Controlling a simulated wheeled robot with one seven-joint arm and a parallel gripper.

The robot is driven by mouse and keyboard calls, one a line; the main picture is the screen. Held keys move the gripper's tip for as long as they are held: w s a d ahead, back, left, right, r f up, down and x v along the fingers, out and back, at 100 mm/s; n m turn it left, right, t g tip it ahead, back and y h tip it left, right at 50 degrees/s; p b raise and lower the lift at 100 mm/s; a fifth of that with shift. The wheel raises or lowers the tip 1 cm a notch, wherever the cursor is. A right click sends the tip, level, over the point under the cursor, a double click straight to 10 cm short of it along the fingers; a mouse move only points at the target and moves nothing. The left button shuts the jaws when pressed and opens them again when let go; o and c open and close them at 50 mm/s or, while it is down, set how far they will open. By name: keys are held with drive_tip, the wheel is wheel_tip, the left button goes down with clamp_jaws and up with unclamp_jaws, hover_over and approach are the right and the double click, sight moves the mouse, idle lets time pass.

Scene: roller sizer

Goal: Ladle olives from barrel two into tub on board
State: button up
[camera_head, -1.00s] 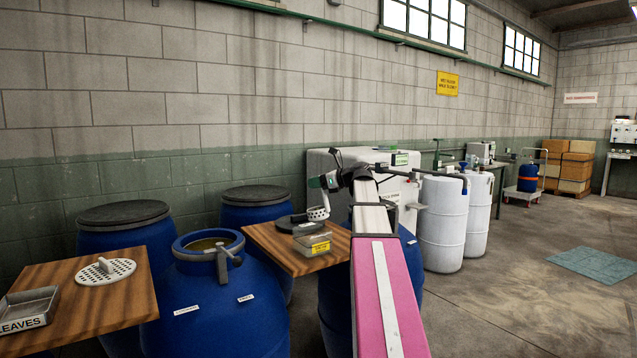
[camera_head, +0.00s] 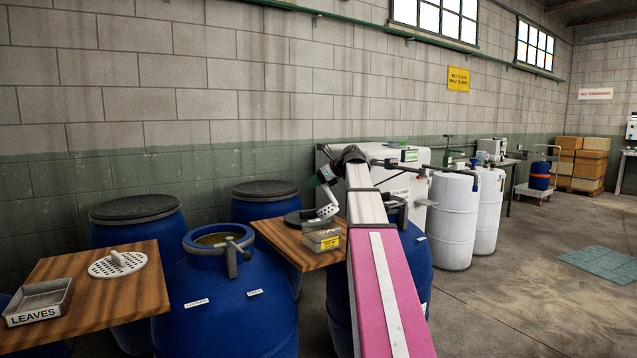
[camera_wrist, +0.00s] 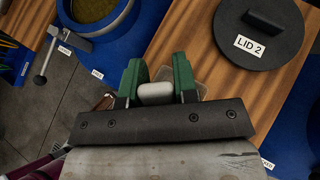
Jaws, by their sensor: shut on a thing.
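My gripper (camera_head: 327,178) is shut on the ladle (camera_head: 328,211), whose white perforated bowl hangs tilted just above or beside the tub. In the wrist view, the green fingers (camera_wrist: 158,82) close on the ladle's pale handle end (camera_wrist: 155,93). The small tub (camera_head: 321,240) with a yellow label stands on the wooden board (camera_head: 290,245). I cannot tell whether olives are in the bowl or tub. The open blue barrel (camera_head: 225,300) stands left of this board. The olives (camera_wrist: 92,10) show inside it in the wrist view. A dark lid marked LID 2 (camera_wrist: 262,25) lies on the board.
Another wooden board (camera_head: 90,310) at the left holds a perforated white disc (camera_head: 118,263) and a LEAVES tray (camera_head: 40,301). A metal clamp (camera_head: 231,262) sits on the open barrel's rim. Closed blue barrels (camera_head: 135,220) stand behind.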

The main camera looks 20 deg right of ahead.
sight(331, 194)
drive_tip(key=shift+w+a+f+g+h, duration=0.6)
drive_tip(key=shift+a+f+g+h, duration=0.15)
drive_tip(key=shift+f+h, duration=0.15)
drive_tip(key=shift+w+a+f+g+h, duration=0.65)
drive_tip(key=shift+f+g+h, duration=0.1)
drive_tip(key=shift+h, duration=0.2)
drive_tip(key=shift+w+a+f+g+h, duration=0.6)
drive_tip(key=shift+a+f+g+h, duration=0.1)
drive_tip(key=shift+f+h, duration=0.2)
drive_tip(key=shift+w+a+f+g+h, duration=0.15)
drive_tip(key=shift+a+f+g+h, duration=0.15)
drive_tip(key=shift+f+h, duration=0.2)
drive_tip(key=shift+w+a+f+g+h, duration=0.15)
drive_tip(key=shift+f+g+h, duration=0.2)
drive_tip(key=shift+f, duration=0.2)
drive_tip(key=shift+f, duration=0.1)
